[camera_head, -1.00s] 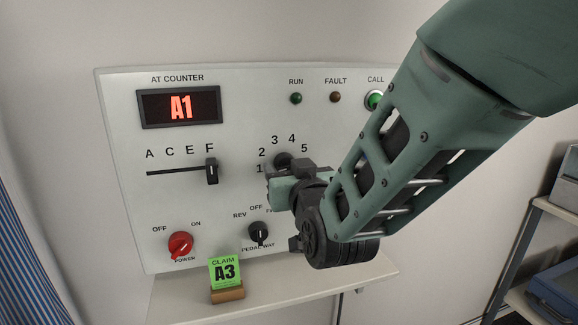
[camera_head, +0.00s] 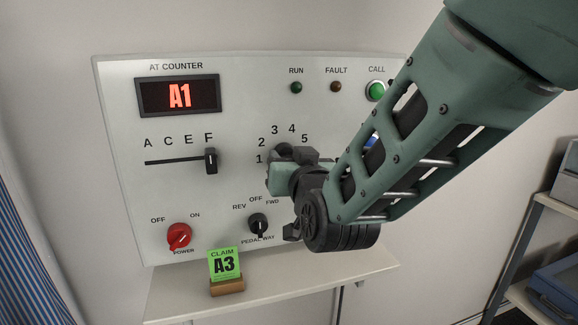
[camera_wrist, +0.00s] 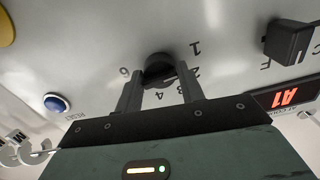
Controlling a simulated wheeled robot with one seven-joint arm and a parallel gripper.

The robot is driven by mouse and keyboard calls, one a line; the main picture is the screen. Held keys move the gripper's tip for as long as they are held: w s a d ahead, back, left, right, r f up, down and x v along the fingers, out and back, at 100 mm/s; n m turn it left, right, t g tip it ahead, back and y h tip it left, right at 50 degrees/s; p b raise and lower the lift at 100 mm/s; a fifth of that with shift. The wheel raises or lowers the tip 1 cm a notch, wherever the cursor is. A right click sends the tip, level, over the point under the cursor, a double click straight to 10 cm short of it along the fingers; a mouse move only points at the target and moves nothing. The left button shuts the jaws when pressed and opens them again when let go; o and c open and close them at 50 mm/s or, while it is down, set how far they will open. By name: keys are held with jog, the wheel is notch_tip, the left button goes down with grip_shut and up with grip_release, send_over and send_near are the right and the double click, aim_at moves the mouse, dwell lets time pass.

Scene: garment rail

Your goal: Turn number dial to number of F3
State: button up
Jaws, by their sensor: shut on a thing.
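The number dial (camera_head: 281,150) is a dark round knob on the white control panel, ringed by printed numbers. My gripper (camera_wrist: 158,76) is shut on it, with one finger on each side in the wrist view. The dial (camera_wrist: 156,60) shows between the fingers there; which number it points to is hidden. The counter display (camera_head: 179,96) reads A1 in red. The letter slider (camera_head: 211,160) stands under F. A green claim card (camera_head: 224,264) reads A3. In the head view the gripper covers the dial's lower part.
The red power knob (camera_head: 179,236) and the pedal way knob (camera_head: 258,225) sit below the slider. A green call button (camera_head: 376,90) is at upper right. A blue button (camera_wrist: 55,103) shows in the wrist view. A shelf (camera_head: 300,281) juts out under the panel.

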jog(key=m+b, duration=1.4)
jog(key=b, duration=0.3)
jog(key=shift+f, duration=0.1)
jog(key=shift+m+b, duration=0.3)
jog(key=shift+b, duration=0.05)
jog(key=o, duration=0.9)
